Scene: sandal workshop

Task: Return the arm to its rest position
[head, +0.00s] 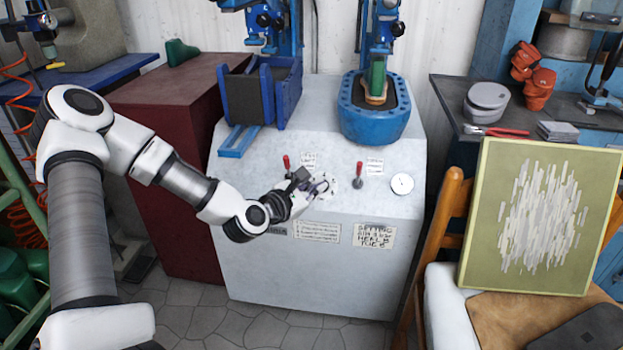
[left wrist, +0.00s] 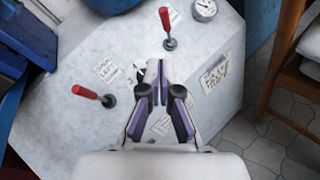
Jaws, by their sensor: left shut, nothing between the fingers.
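My left arm reaches in from the left in the head view. Its gripper (head: 325,186) is shut and empty, in front of the sloped panel of the grey machine (head: 340,270). In the left wrist view the gripper (left wrist: 160,72) has its fingers together, between two red-handled levers, with the panel behind it. I cannot tell whether the fingertips touch the panel. My right gripper is not in view.
A blue press basin (head: 352,125) holding a sandal and a blue open clamp (head: 248,95) sit on top of the machine. A dark red cabinet (head: 170,190) stands at left. A wooden chair (head: 440,230) with a framed panel (head: 540,215) stands at right. A dial gauge (head: 402,184) is beside the levers.

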